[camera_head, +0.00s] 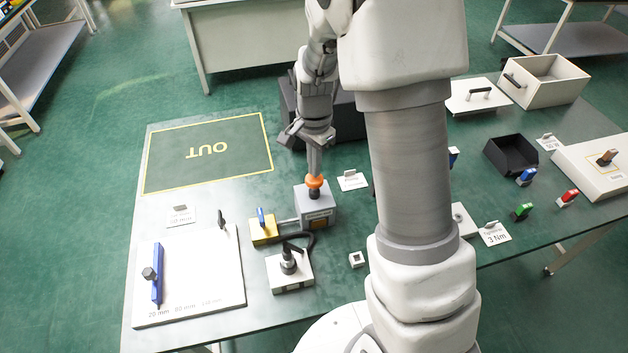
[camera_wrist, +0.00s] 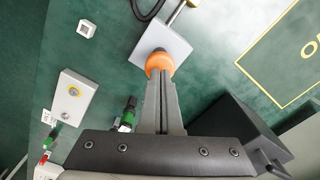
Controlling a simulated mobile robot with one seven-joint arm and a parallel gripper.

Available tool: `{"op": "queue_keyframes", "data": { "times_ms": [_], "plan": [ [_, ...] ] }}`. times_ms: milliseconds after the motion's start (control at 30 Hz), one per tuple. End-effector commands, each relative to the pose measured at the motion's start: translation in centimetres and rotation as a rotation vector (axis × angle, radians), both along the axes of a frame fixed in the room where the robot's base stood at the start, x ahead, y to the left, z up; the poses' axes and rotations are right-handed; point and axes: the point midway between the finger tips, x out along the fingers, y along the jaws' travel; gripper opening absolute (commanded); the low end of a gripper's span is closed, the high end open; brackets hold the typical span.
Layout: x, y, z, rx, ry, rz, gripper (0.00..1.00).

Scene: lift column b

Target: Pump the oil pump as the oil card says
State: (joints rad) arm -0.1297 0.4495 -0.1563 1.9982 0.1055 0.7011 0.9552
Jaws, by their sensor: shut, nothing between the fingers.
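The oil pump is a grey box (camera_head: 316,207) with an orange knob (camera_head: 314,182) on top, left of centre on the table. In the wrist view the orange knob (camera_wrist: 160,62) stands over the pale box top (camera_wrist: 172,42). My gripper (camera_head: 314,172) points down with its fingers shut and empty. Its fingertips (camera_wrist: 160,76) are right at the top of the knob; I cannot tell whether they press on it. A small white card (camera_head: 352,180) stands just right of the pump; its writing is too small to read.
A yellow block with a blue lever (camera_head: 263,230) joins the pump's left side. A black hose (camera_head: 309,243) runs towards a white block with a dark fitting (camera_head: 289,276). A black box (camera_head: 345,120) stands behind. The OUT area (camera_head: 165,170) is clear.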

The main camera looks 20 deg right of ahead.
Motion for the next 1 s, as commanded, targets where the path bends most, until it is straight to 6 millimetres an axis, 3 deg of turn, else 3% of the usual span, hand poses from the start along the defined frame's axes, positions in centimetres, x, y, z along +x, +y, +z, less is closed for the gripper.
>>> {"op": "queue_keyframes", "data": {
  "times_ms": [800,1000],
  "plan": [
    [0.0,0.0,-3.1,0.000,0.001,0.000,0.00],
    [-0.1,0.0,-3.1,0.000,0.002,0.000,0.00]
  ]
}}
